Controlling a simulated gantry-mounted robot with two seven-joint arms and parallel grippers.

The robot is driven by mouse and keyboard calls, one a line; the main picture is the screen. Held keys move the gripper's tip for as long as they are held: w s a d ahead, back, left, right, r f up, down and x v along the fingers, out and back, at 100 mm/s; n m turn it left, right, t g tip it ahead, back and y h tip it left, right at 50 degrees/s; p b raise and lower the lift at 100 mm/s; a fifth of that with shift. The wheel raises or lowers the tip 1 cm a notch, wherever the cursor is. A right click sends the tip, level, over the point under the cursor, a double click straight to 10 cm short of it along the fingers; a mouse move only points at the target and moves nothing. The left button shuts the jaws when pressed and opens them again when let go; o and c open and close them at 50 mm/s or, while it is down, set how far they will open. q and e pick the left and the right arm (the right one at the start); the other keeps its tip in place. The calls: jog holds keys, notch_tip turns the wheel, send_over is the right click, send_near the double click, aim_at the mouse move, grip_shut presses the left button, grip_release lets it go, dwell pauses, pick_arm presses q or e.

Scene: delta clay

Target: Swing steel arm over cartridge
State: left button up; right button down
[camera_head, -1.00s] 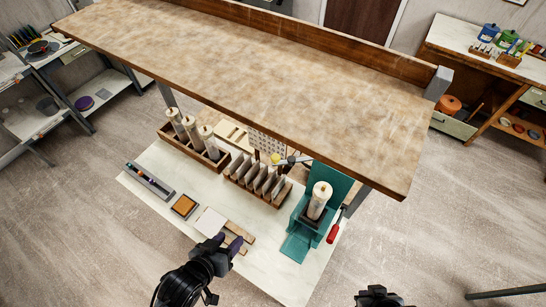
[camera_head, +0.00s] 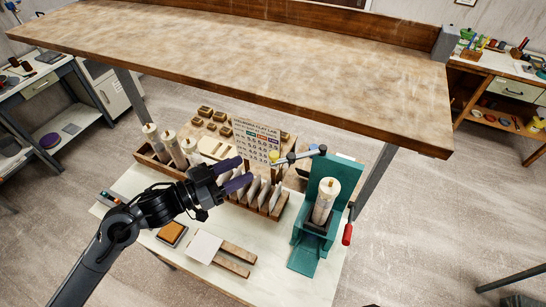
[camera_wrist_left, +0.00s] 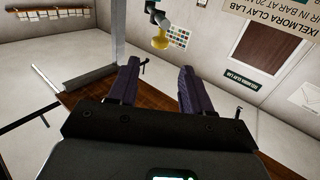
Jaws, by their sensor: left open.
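The cartridge (camera_head: 325,201) is a pale upright cylinder with a tan cap, standing in a teal press frame (camera_head: 304,251). The steel arm (camera_head: 298,157) is a thin grey bar at the top of the frame, reaching left, away from above the cartridge, to a yellow knob (camera_head: 274,156). My left gripper (camera_head: 245,174) is open and empty, its purple fingers pointing toward the knob from the left, apart from it. In the left wrist view the yellow knob (camera_wrist_left: 160,41) shows beyond and between the open fingers (camera_wrist_left: 157,83). My right gripper is not in view.
A large wooden shelf (camera_head: 250,65) overhangs the back of the white worktable. A rack of upright pale slabs (camera_head: 265,200) lies below the left gripper, with a box of cylinders (camera_head: 150,152) left of it. A red-handled lever (camera_head: 347,234) sits right of the press.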

aim_at(274, 154)
pick_arm(q)
jog(key=shift+p+x, duration=1.2)
jog(key=shift+x, duration=4)
jog(key=shift+s+r, duration=0.1)
grip_shut()
